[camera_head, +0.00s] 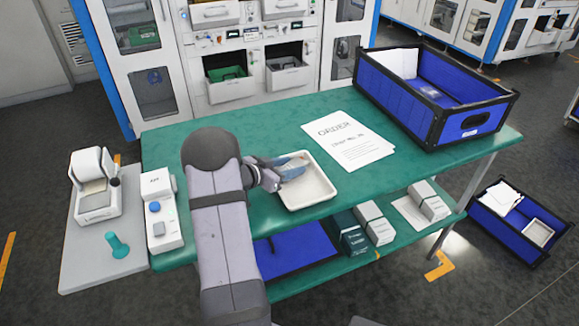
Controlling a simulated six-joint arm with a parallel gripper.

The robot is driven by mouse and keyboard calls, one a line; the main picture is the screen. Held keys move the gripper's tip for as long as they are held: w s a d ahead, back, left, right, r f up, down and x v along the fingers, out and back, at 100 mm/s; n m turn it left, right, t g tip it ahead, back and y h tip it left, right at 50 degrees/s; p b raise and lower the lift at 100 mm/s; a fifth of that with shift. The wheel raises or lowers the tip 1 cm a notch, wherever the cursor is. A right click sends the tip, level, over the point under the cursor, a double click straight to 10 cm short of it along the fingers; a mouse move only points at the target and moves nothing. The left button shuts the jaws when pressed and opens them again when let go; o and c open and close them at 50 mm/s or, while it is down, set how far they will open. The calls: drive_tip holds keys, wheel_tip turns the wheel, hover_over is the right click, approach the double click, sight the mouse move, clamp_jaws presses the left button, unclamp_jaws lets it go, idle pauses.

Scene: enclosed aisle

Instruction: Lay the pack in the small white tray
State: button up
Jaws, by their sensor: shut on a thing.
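The small white tray (318,190) lies on the green table, right of my arm. My gripper (279,174) is at the tray's left side, over its upper left part. It is shut on a blue-grey pack (294,167), which reaches out over the tray's interior. I cannot tell whether the pack touches the tray floor. My gripper and arm hide part of the pack and the tray's left edge.
Order sheets (349,139) lie right of the tray. A blue crate (400,96) stands at the table's right end. A white device (160,212) stands at the left end. Boxes (371,222) sit on the lower shelf. The green tabletop (240,130) behind my arm is clear.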

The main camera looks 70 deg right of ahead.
sight(289, 168)
drive_tip(key=shift+f, duration=0.5)
drive_tip(key=o, duration=1.3)
drive_tip(key=shift+c, duration=0.2)
drive_tip(key=shift+r+b, duration=0.7)
drive_tip(key=shift+r, duration=4.35)
